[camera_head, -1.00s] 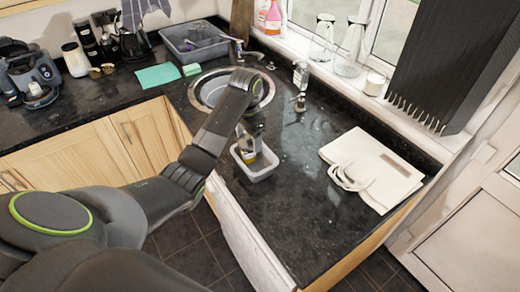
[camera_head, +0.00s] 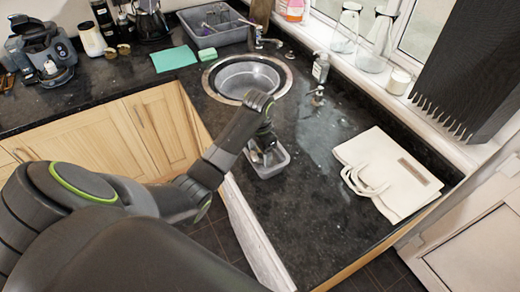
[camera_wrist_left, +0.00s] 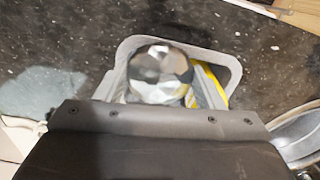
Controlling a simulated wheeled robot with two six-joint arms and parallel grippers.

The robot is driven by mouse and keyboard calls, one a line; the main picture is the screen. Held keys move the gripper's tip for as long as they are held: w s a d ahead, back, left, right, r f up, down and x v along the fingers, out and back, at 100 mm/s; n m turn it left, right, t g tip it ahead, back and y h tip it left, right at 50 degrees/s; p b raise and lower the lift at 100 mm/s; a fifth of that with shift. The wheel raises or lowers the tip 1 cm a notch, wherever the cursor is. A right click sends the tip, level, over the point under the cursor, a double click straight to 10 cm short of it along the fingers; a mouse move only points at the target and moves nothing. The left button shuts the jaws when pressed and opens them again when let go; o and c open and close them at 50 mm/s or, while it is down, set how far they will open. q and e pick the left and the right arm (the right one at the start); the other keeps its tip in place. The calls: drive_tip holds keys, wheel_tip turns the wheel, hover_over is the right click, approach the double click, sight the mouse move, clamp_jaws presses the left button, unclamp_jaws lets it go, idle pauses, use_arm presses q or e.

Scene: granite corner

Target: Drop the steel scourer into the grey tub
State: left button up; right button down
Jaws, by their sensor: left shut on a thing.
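The steel scourer (camera_wrist_left: 160,73) is a shiny, faceted silver ball between the fingers of my left gripper (camera_wrist_left: 158,88) in the left wrist view. The gripper is shut on it. In the head view my left gripper (camera_head: 265,153) is at the grey tub (camera_head: 272,173), over its opening. The tub's rim also shows around the scourer in the left wrist view (camera_wrist_left: 185,40). I cannot tell whether the scourer is above the rim or below it. A yellow thing (camera_wrist_left: 217,86) shows beside the right finger, inside the tub's outline. My right gripper is in neither view.
The tub stands on the black granite counter near its front edge. A round sink (camera_head: 248,78) lies behind it, with a soap bottle (camera_head: 320,67) to the right. A white bag (camera_head: 388,172) lies on the right. Bare counter (camera_head: 310,205) separates tub and bag.

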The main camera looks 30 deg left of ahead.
use_arm(q)
drive_tip(key=shift+s+f, duration=0.2)
drive_tip(key=shift+w+f, duration=0.25)
drive_tip(key=shift+f, duration=0.05)
drive_tip(key=o, duration=0.9)
drive_tip(key=shift+o, duration=0.2)
drive_tip(key=shift+s+r, duration=0.1)
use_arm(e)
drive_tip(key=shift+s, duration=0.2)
